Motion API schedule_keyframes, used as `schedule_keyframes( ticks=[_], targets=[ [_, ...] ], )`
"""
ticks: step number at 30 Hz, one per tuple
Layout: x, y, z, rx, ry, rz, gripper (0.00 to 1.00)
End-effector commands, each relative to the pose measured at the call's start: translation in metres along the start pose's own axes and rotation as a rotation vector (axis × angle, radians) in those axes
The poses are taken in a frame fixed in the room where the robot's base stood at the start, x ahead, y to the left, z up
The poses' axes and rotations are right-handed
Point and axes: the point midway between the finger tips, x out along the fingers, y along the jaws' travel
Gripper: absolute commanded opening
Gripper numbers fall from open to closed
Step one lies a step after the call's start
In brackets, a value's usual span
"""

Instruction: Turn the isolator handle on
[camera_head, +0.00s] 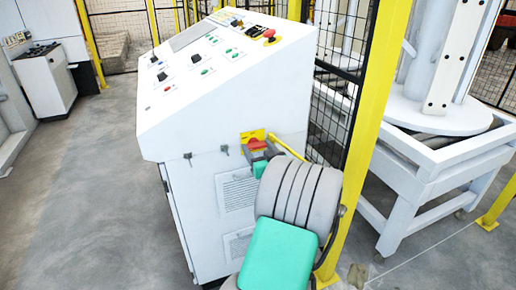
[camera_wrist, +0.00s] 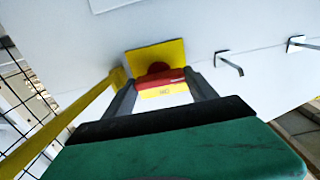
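The isolator handle (camera_head: 257,143) is a red bar on a yellow plate on the end face of the white control cabinet (camera_head: 212,165). In the wrist view, the red handle (camera_wrist: 160,80) lies roughly crosswise in front of the yellow plate (camera_wrist: 146,60), with a yellow label below it. My gripper (camera_wrist: 160,84) has its two dark fingers spread, one at each end of the handle. Its tips are at or very near the handle; I cannot tell whether they touch it. In the head view my gripper and arm partly hide the area below the handle.
Two small keys or latches (camera_wrist: 229,63) stick out of the cabinet face beside the plate. A yellow post (camera_head: 366,130) and black mesh fence stand close on the right. A white machine frame (camera_head: 430,170) is beyond them. The floor at left is clear.

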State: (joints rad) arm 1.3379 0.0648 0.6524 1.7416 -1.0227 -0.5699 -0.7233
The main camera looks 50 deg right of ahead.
Motion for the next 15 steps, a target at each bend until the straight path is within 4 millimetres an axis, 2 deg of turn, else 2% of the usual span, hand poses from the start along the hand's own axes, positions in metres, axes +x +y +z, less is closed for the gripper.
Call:
schedule_keyframes(
  ticks=[2, 12, 15],
  targets=[
    [-0.0002, 0.0002, 0.0000, 0.000, 0.000, 0.000, 0.53],
    [-0.0003, 0.0003, 0.0000, 0.000, 0.000, 0.001, 0.25],
    [-0.0004, 0.0004, 0.0001, 0.001, 0.000, 0.001, 0.25]
  ],
)
